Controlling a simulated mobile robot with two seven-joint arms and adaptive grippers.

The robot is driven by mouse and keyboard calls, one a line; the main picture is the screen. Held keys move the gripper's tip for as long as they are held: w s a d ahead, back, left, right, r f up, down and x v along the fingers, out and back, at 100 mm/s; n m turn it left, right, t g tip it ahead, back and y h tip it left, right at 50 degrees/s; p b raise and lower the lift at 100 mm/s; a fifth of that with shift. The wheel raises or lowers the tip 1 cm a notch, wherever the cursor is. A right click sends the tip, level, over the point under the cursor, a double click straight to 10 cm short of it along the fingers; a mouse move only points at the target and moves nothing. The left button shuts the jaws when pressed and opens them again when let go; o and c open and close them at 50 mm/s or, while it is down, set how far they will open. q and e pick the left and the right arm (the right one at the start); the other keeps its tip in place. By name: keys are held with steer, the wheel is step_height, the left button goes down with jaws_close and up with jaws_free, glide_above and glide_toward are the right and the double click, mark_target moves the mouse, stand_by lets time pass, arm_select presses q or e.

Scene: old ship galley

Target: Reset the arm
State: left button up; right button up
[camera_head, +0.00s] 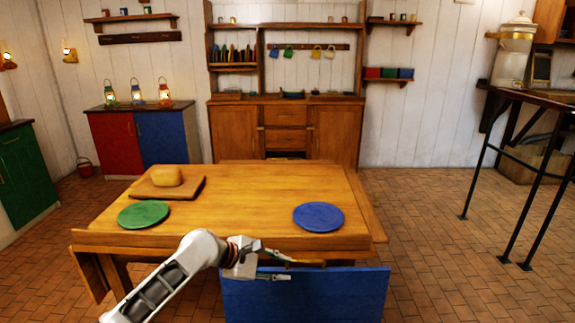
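My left arm comes in from the lower left, and its gripper (284,267) is in front of the table's near edge, above the blue chair back. Its two fingers point right and stand apart, with nothing seen between them. The gripper is open. My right gripper is not in the head view. The wooden table (245,195) stands in the middle of the room, just beyond the gripper.
A green plate (143,214), a blue plate (319,217) and a bread loaf (167,176) on a board (187,190) are on the table. A blue chair (330,298) stands at its near side.

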arm_select(q)
steer(key=s+a+f+m+t+y, duration=0.1)
steer(key=s+a+f+m+t, duration=0.2)
steer(key=s+f, duration=0.55)
steer(key=s+a+f+m+y, duration=0.1)
steer(key=s+a+f+m, duration=0.2)
steer(key=s+f+m, duration=0.45)
steer(key=s+a+f+m+t+y, duration=0.1)
steer(key=s+a+m, duration=0.3)
steer(key=s, duration=0.5)
steer(key=s+a+f+m+t+y, duration=0.1)
steer(key=s+a+f+m+y, duration=0.2)
steer(key=s+a, duration=0.5)
steer(key=shift+s+f+m+y, duration=0.3)
steer(key=shift+s+f+m, duration=0.2)
steer(key=shift+s, duration=0.65)
